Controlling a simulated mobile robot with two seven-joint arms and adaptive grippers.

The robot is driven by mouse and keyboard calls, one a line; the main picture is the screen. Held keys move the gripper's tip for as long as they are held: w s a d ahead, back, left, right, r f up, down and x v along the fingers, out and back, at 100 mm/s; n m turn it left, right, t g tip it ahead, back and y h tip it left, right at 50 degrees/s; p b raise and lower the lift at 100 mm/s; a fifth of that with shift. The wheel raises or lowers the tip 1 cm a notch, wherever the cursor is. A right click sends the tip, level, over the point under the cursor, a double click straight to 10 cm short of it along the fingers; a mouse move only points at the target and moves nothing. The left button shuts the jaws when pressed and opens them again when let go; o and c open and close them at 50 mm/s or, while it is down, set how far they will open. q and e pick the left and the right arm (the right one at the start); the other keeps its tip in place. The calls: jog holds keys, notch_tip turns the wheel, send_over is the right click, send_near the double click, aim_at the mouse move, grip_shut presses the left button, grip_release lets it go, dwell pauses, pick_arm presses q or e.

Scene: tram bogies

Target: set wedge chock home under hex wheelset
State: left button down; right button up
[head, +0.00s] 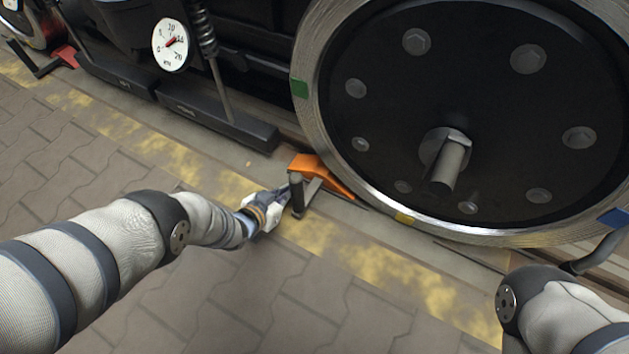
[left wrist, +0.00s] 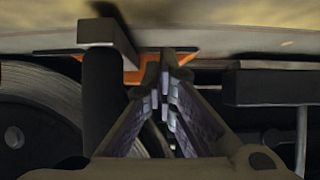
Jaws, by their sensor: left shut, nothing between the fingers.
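The orange wedge chock (head: 312,166) lies on the rail beside the large wheel with the hex hub (head: 445,150), its thin end pointing toward the wheel's lower left rim. I cannot tell whether it touches the tread. A grey handle (head: 299,196) stands at the chock's near side. My left gripper (head: 284,196) is shut and empty, its tips close by the handle. In the left wrist view the shut fingertips (left wrist: 165,78) are beside the handle post (left wrist: 101,100), with the orange chock (left wrist: 134,76) behind. Contact is unclear. My right arm shows at lower right; its gripper is not visible.
A dark brake beam (head: 215,122) ends left of the chock. A round gauge (head: 171,45) hangs above it. A red chock (head: 67,56) with a handle stands by another wheel at far left. The paving (head: 60,190) and yellow strip in front are clear.

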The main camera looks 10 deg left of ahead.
aim_at(298, 202)
pick_arm(q)
jog(key=shift+s+d+p, duration=0.15)
jog(key=shift+s+d, duration=0.1)
jog(key=shift+d, duration=0.4)
jog(key=shift+s+d+p, duration=0.2)
jog(key=shift+d, duration=0.4)
jog(key=shift+s+d+p, duration=0.15)
jog(key=shift+s+d, duration=0.1)
jog(key=shift+d, duration=0.4)
jog(key=shift+s+d, duration=0.25)
jog(key=shift+d, duration=0.45)
jog(key=shift+s+d, duration=0.2)
jog(key=shift+d, duration=0.45)
jog(key=shift+w+a+b, duration=0.15)
jog(key=shift+w+a, duration=0.1)
jog(key=shift+a, duration=0.4)
jog(key=shift+w+a+b, duration=0.2)
jog(key=shift+a, duration=0.5)
jog(key=shift+w+a+b, duration=0.15)
jog(key=shift+w+a, duration=0.1)
jog(key=shift+a, duration=0.4)
